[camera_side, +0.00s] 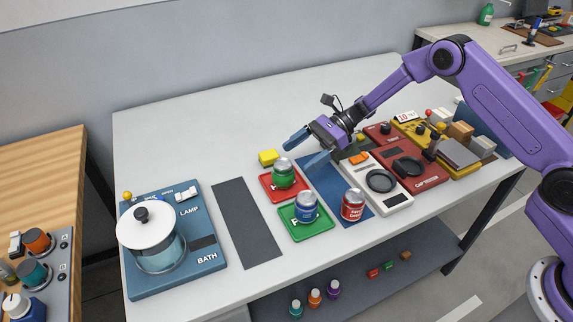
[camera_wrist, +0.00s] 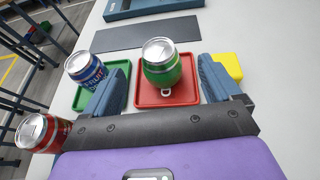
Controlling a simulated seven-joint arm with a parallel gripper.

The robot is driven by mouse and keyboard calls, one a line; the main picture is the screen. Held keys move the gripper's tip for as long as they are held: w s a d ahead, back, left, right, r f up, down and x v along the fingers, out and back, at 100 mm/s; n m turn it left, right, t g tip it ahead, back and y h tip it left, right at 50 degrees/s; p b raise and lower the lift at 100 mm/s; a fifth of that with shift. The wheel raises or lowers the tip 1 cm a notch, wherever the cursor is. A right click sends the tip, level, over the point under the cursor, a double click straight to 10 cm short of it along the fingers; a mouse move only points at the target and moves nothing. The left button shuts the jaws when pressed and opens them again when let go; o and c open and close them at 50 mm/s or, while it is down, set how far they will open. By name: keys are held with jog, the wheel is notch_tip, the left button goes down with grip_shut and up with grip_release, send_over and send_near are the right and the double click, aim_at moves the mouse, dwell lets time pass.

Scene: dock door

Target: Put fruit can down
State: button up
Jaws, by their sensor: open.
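The blue can (camera_side: 306,206) reads FRUIT in the wrist view (camera_wrist: 84,70) and stands upright on the green tray (camera_side: 304,230). A green can (camera_side: 283,173) stands upright on the red tray (camera_side: 270,184); it also shows in the wrist view (camera_wrist: 161,65). A red can (camera_side: 352,205) stands on the blue mat (camera_side: 323,177). My gripper (camera_side: 303,150) is open and empty, with its two blue fingers spread. In the wrist view the green can shows in the gap ahead between the fingers (camera_wrist: 161,78), and the blue can is left of the left finger.
A yellow block (camera_side: 268,157) lies behind the red tray. A dark strip (camera_side: 246,222) separates the trays from the BATH panel with its lidded pot (camera_side: 158,245). A scale and several devices (camera_side: 383,182) crowd the right. The table's back area is clear.

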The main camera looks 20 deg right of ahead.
jog(key=shift+v, duration=2.05)
jog(key=s+a+r+n+g+h, duration=0.15)
jog(key=s+r+n+h, duration=0.25)
jog(key=s+n, duration=0.5)
jog(key=s+r+n+g+h, duration=0.3)
jog(key=s+r+n, duration=0.1)
jog(key=s, duration=0.8)
jog(key=s+d+r+n+t+h, duration=0.3)
jog(key=s+d+n+t+h, duration=0.2)
jog(key=s+d+n, duration=1)
jog(key=shift+s+n+t+h, duration=0.45)
jog(key=shift+s+n, duration=0.45)
jog(key=shift+s, duration=0.75)
